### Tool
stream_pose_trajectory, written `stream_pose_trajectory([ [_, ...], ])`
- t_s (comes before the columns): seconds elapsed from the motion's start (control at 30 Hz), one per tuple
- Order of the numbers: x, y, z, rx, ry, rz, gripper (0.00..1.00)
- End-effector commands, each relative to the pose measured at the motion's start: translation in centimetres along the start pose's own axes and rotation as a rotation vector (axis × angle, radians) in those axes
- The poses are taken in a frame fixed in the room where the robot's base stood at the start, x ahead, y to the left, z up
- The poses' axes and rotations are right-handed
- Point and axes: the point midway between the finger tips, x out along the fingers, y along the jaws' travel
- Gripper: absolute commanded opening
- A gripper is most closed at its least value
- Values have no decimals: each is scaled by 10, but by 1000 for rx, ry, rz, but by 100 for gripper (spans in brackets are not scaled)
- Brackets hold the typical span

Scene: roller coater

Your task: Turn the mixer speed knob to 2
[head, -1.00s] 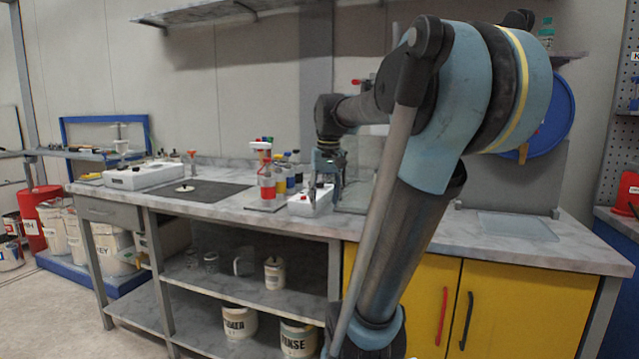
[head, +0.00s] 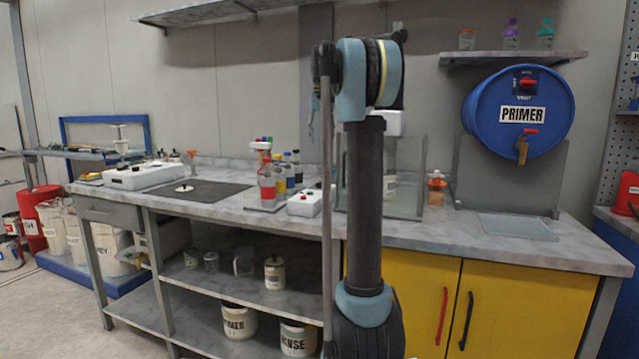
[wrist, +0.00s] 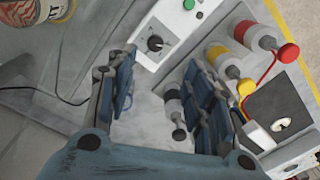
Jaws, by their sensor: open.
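The mixer control box (head: 305,203) is a white box on the worktop, left of a clear enclosure. In the wrist view its panel (wrist: 172,25) carries a black round speed knob (wrist: 155,43) with a pale pointer mark and a dial around it, too small to read. A green button (wrist: 188,4) sits above it. My gripper (wrist: 160,75) is open and empty, with the knob beyond its fingertips and between their lines, apart from it. In the head view my gripper is hidden behind my arm.
The clear enclosure (head: 408,190) holds the mixer and a can (wrist: 45,12).

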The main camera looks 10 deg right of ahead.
Motion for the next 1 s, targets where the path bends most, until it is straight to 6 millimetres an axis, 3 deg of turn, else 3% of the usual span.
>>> stream_pose_trajectory([
  [0.13, -6, 4, -17, 6, -11, 1, 48],
  [0.37, 2, 3, -21, 5, -14, 1, 48],
  [1.0, 109, 1, -19, 3, -14, 1, 48],
])
